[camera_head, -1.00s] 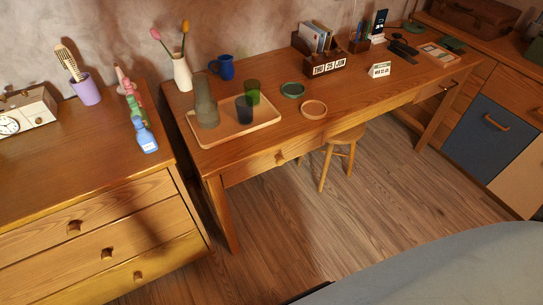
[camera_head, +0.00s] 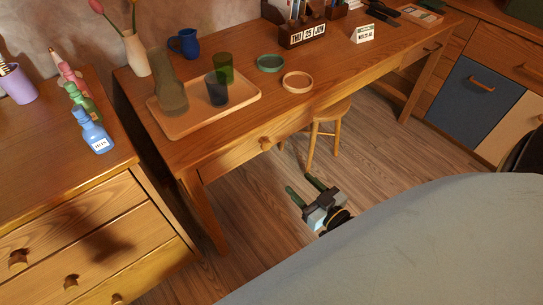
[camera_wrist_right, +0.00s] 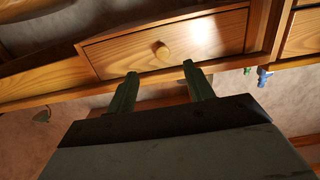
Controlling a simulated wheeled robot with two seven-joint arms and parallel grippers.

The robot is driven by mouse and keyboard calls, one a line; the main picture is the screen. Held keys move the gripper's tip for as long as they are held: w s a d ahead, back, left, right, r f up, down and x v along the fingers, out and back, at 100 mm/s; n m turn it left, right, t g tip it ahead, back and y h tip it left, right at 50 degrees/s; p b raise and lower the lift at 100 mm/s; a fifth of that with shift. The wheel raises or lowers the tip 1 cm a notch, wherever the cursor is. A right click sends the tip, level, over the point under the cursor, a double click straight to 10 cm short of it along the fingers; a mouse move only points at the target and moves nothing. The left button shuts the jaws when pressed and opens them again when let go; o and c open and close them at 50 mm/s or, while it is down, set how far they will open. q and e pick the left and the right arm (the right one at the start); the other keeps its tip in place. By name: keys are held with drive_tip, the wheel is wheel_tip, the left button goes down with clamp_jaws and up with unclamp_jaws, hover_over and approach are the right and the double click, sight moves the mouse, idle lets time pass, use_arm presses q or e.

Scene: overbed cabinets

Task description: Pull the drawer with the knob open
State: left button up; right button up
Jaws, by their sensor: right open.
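The desk drawer (camera_head: 228,163) is a wooden front under the desktop with one round wooden knob (camera_head: 265,143). It looks shut. In the right wrist view the drawer front (camera_wrist_right: 215,38) and its knob (camera_wrist_right: 162,50) lie just beyond the fingertips. My right gripper (camera_head: 302,186) is open and empty, in front of the desk, to the lower right of the knob in the head view. In the wrist view its two green fingers (camera_wrist_right: 160,69) are apart, with the knob showing between and beyond their tips, not touched. My left gripper is not in view.
A dresser with knobbed drawers (camera_head: 80,240) stands at left. The desktop holds a tray (camera_head: 180,128) with a vase and glasses. A stool (camera_head: 322,125) stands partly under the desk, near my gripper. A grey-covered bed (camera_head: 420,240) fills the lower right.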

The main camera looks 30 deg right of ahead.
drive_tip(key=r, duration=0.1)
drive_tip(key=b, duration=0.3)
approach(268, 148)
drive_tip(key=shift+t, duration=0.3)
drive_tip(key=w, duration=0.7)
drive_tip(key=shift+a+f, duration=0.25)
drive_tip(key=shift+f, duration=0.05)
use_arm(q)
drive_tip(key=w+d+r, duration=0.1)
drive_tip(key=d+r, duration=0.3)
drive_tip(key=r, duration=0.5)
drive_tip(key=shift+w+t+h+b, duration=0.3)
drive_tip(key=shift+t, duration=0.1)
use_arm(e)
drive_tip(key=shift+w, duration=0.65)
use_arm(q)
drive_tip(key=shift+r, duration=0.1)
use_arm(e)
clamp_jaws()
